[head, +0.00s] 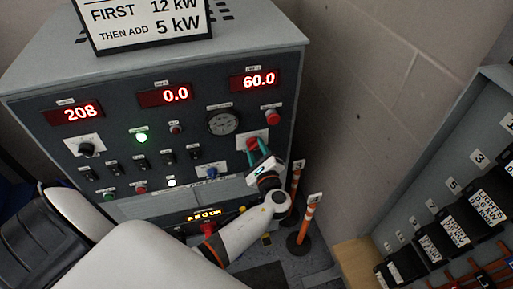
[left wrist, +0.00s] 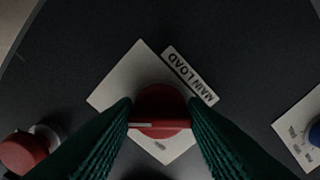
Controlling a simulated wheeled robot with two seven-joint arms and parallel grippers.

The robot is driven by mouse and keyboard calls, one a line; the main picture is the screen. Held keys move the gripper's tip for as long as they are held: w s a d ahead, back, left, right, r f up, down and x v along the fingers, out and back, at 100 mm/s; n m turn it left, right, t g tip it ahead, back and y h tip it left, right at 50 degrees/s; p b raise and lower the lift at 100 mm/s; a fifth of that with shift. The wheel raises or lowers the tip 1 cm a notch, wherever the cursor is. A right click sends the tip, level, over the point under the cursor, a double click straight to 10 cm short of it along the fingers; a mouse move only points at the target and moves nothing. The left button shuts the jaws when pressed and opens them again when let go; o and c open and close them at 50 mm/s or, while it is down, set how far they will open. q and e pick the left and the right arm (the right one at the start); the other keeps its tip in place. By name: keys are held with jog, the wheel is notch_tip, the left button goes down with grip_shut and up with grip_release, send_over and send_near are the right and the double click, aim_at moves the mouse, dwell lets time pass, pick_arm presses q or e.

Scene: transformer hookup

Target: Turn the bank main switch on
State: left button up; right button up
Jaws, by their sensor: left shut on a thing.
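A red rotary knob (head: 252,143) sits on a pale square plate at the right side of the grey panel. In the left wrist view the red knob (left wrist: 160,108) has a plate beside it with the words MAIN LOAD (left wrist: 190,76). My left gripper (head: 258,152) reaches the knob from below. Its green ribbed fingers (left wrist: 160,128) are shut on the knob's sides, and a bar across the knob lies between them. The fingers hide part of the knob. My right gripper is not in view.
The panel (head: 120,200) shows red readouts 208, 0.0 and 60.0. A green lamp (head: 141,138) is lit. A red button (head: 272,117) and a blue knob (head: 211,172) are near the gripper. Orange-striped posts (head: 305,222) and a breaker box (head: 450,215) stand to the right.

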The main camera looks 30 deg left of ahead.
pick_arm(q)
jog(key=shift+f, duration=0.1)
dwell(0.4)
jog(key=o, duration=1)
jog(key=shift+c, duration=0.2)
jog(key=b+v, duration=0.3)
jog(key=v, duration=0.9)
jog(key=shift+s, duration=0.1)
